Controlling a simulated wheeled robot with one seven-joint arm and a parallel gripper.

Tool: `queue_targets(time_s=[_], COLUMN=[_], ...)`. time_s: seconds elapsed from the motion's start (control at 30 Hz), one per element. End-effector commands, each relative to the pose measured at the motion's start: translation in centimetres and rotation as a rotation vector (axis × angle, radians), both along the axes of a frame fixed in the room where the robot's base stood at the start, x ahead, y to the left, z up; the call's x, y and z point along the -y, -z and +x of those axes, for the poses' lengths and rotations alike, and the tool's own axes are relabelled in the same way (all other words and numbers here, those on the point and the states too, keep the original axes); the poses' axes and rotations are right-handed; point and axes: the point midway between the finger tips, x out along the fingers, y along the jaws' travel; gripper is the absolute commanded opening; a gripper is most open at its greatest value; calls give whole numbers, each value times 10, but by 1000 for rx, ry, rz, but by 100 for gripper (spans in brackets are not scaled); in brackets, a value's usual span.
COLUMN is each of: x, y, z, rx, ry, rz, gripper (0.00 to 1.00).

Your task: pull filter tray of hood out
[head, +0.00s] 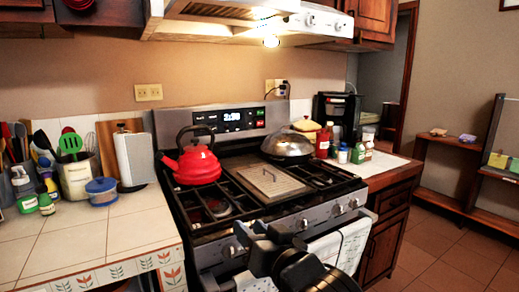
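The range hood (180,30) hangs above the stove at the top of the head view, and its upper part is cut off by the frame. Its slatted filter tray (222,11) shows at the top, partly cut off. My gripper (256,232) is low in front of the stove, near the oven front and well below the hood. It is apart from the filter tray. The dark fingers are small and blend together, so I cannot tell how far apart they are. I see nothing held in it.
The stove (230,238) carries a red kettle (196,164), a lidded pan (288,146) and a flat griddle (264,180). A lit lamp (271,41) is under the hood. Cluttered counters flank the stove. The tiled floor (440,252) at the right is clear.

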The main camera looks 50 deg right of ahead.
Motion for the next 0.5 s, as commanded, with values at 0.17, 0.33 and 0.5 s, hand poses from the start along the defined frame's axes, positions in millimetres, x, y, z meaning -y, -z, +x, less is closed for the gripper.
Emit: queue_targets(time_s=[0.17, 0.33, 0.5], x=[23, 43, 60], y=[-56, -111, -169], z=[42, 70, 88], rx=[67, 124, 181], ry=[65, 114, 155], rz=[102, 219, 349], gripper=[38, 38, 38])
